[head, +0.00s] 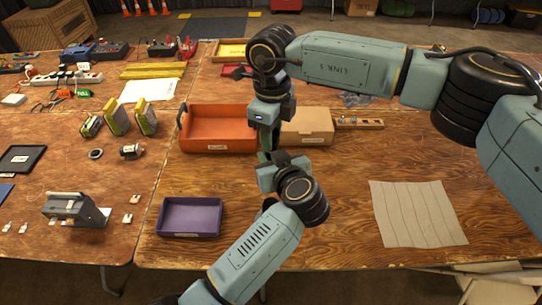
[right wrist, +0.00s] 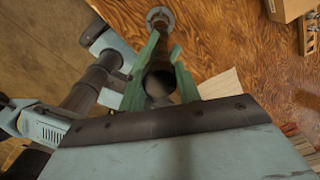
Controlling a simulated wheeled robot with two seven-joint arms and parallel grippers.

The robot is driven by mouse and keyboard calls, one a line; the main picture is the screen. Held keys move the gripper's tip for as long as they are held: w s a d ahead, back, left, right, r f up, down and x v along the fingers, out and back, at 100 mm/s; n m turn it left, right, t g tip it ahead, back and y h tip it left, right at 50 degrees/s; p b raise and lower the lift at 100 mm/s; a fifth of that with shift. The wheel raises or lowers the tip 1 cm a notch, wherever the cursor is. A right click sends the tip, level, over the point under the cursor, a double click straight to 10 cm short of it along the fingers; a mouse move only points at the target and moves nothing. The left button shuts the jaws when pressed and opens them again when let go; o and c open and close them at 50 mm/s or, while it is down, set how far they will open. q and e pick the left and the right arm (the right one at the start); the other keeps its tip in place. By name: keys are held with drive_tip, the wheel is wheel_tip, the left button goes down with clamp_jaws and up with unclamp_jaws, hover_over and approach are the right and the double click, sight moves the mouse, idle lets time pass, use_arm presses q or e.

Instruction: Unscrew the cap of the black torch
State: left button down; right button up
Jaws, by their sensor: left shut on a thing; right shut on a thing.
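My right gripper (head: 265,143) points down over the middle of the wooden table. In the right wrist view its green fingers (right wrist: 165,62) are shut on the dark round body of the black torch (right wrist: 159,83). A flared grey ring (right wrist: 160,14) shows at the torch's far end. In the head view the torch is mostly hidden by the arms. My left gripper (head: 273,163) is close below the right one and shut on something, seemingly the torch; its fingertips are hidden. I cannot make out the cap or whether it is apart from the body.
An orange tray (head: 218,148) and a cardboard box (head: 306,127) stand just behind my grippers. A purple tray (head: 190,232) is at the front left, a ribbed beige mat (head: 418,213) at the right. The table between them is clear.

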drive_tip(key=n, duration=0.4)
drive_tip(key=shift+w+d+n, duration=0.2)
drive_tip(key=shift+n, duration=0.2)
drive_tip(key=n, duration=0.5)
drive_tip(key=shift+n, duration=0.4)
drive_tip(key=o, duration=0.7)
drive_tip(key=shift+o, duration=1.1)
drive_tip(key=shift+a, duration=0.1)
drive_tip(key=shift+s+a, duration=0.1)
drive_tip(key=m, duration=0.5)
drive_tip(key=shift+s+a+m, duration=0.15)
drive_tip(key=shift+a+m, duration=0.05)
drive_tip(key=shift+m, duration=0.1)
